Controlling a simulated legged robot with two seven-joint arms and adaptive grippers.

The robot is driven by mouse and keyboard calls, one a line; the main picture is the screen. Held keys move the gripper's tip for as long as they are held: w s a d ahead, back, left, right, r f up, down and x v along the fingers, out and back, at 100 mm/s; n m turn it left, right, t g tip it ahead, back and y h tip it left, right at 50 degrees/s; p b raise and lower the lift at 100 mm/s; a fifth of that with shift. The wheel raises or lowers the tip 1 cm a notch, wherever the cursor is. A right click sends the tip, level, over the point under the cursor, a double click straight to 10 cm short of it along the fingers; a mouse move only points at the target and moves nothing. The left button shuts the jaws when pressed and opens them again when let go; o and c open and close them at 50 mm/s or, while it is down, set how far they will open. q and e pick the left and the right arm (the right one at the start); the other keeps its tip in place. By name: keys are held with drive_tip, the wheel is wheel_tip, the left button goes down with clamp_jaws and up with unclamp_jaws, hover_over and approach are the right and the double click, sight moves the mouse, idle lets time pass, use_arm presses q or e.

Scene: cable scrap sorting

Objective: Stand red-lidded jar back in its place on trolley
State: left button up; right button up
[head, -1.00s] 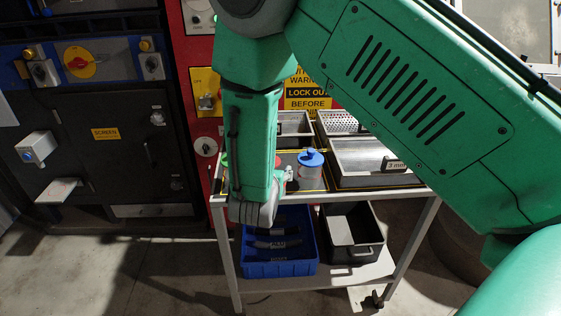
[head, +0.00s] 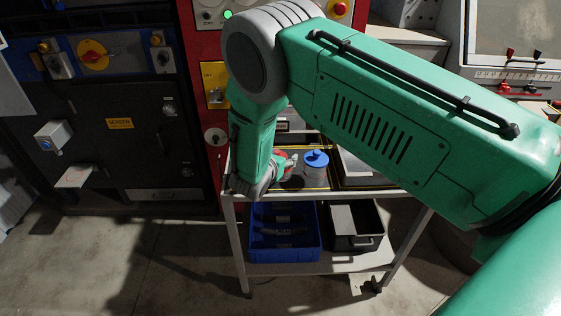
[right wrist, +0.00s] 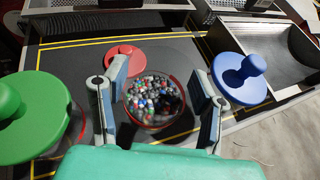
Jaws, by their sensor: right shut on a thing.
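In the right wrist view, the fingers of my right gripper (right wrist: 158,92) stand either side of a round clear jar (right wrist: 155,102) of multicoloured bits with a red rim, and the gripper is shut on it. A red lid (right wrist: 125,58) with a knob shows just beyond; I cannot tell whether it is attached to the jar. In the head view, red (head: 279,160) shows beside my right gripper (head: 288,168), low over the trolley (head: 325,190); my wrist hides most of it. My left gripper is out of view.
The blue-lidded jar (head: 315,163) stands close to the right of my gripper. A green lid (right wrist: 35,115) is near on the left in the wrist view. Metal trays (right wrist: 265,50) lie beyond. A blue crate (head: 285,262) and a black bin (head: 355,243) are on the lower shelf.

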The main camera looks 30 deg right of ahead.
wheel_tip(320, 180, down, 2)
drive_tip(key=shift+d+f, duration=0.1)
drive_tip(key=shift+a, duration=0.25)
drive_tip(key=shift+a, duration=0.1)
drive_tip(key=o, duration=1.3)
